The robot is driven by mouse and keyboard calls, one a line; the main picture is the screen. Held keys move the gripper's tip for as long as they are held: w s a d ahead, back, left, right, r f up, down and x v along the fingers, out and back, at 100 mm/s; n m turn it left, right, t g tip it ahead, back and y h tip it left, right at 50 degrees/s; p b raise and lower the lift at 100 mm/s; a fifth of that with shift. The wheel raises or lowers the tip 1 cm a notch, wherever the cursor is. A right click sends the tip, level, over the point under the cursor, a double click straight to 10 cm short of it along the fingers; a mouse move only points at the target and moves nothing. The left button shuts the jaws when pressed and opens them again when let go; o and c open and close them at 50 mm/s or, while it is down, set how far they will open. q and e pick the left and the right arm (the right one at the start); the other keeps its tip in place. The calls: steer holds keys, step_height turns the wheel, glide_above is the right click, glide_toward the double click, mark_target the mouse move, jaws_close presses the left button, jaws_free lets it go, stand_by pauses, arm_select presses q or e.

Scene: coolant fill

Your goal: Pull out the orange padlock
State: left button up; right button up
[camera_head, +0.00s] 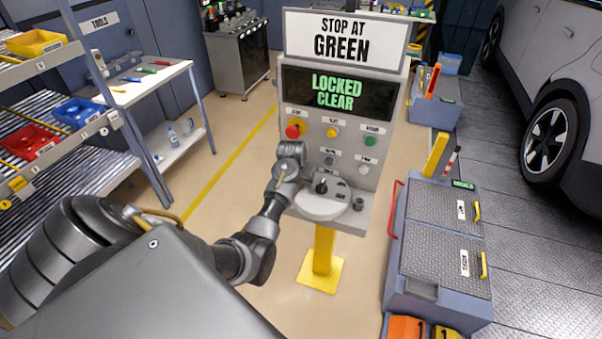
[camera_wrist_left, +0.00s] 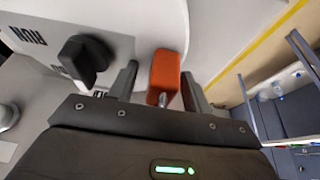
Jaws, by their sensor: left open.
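The orange padlock (camera_wrist_left: 165,72) shows in the left wrist view at the side of the grey console, with its metal shackle end towards me. My left gripper (camera_wrist_left: 158,72) is open, with one finger on each side of the padlock; I cannot tell whether either finger touches it. In the head view my left arm reaches to the left side of the console (camera_head: 363,215), and the padlock is hidden behind my wrist. A black rotary knob (camera_wrist_left: 86,60) sits beside the padlock; it also shows in the head view (camera_head: 321,186). My right gripper is not in view.
The console display (camera_head: 338,92) reads LOCKED CLEAR, under a sign (camera_head: 343,39) reading STOP AT GREEN. A red button (camera_head: 293,131) is above my wrist. A shelf rack (camera_head: 60,125) stands left, a grey-blue cabinet (camera_head: 440,240) right. Floor left of the console is clear.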

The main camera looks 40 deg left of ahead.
arm_select(q)
jaws_close()
steer(key=c, duration=0.8)
jaws_free()
steer(key=shift+c, duration=0.4)
steer(key=shift+r, duration=0.15)
steer(key=shift+r, duration=0.25)
steer(key=shift+r, duration=2.65)
